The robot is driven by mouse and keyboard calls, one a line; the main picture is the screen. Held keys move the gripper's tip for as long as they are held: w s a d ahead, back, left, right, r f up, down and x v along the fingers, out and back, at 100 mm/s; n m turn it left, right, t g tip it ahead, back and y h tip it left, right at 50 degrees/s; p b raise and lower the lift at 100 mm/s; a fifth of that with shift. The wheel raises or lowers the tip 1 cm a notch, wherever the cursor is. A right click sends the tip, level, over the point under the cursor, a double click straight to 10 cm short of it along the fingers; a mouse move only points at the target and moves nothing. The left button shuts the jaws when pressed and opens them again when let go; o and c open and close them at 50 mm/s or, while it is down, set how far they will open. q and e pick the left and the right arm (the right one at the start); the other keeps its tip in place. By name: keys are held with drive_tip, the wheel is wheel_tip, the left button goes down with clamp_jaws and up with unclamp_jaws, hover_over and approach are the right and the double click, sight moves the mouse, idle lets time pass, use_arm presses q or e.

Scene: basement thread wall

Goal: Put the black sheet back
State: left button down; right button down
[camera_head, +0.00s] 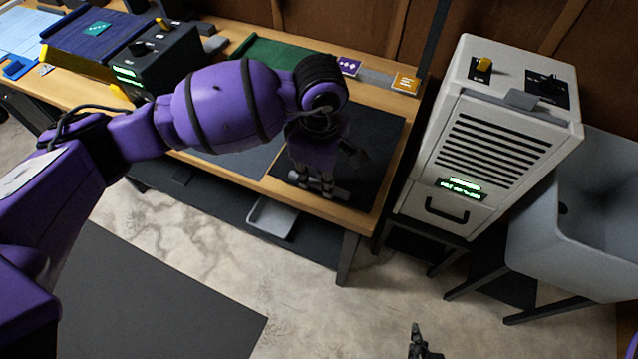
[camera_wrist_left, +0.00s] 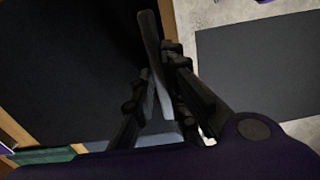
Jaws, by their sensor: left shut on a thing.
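A black sheet (camera_head: 376,143) lies flat over the right end of the wooden table. A dark surface also fills much of the left wrist view (camera_wrist_left: 60,70). My left gripper (camera_head: 318,186) is over the front part of the black sheet, pointing down. It is shut on a light grey bar (camera_wrist_left: 152,65) near the sheet's front edge. I cannot tell whether this bar is part of the sheet. My arm hides part of the sheet. My right gripper (camera_head: 418,342) shows only in part at the bottom of the head view, away from the table, and its opening is unclear.
A white cabinet (camera_head: 450,178) with a vented front stands right of the table, beside a grey sink (camera_head: 590,235). A black control box (camera_head: 155,62) and a green mat (camera_head: 262,50) are at the table's back. A grey tray (camera_head: 271,217) is below the table's front. The floor in front is open.

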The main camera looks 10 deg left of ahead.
use_arm(q)
wheel_tip(320, 180, down, 3)
drive_tip(key=shift+r, duration=0.1)
drive_tip(key=shift+f, duration=0.2)
use_arm(e)
drive_tip(key=shift+w+a+r, duration=0.1)
drive_tip(key=shift+w, duration=0.45)
use_arm(q)
drive_tip(key=c, duration=1.8)
unclamp_jaws()
drive_tip(key=shift+o, duration=0.2)
drive_tip(key=shift+r, duration=0.5)
wheel_tip(320, 180, up, 11)
drive_tip(key=shift+w+r, duration=0.1)
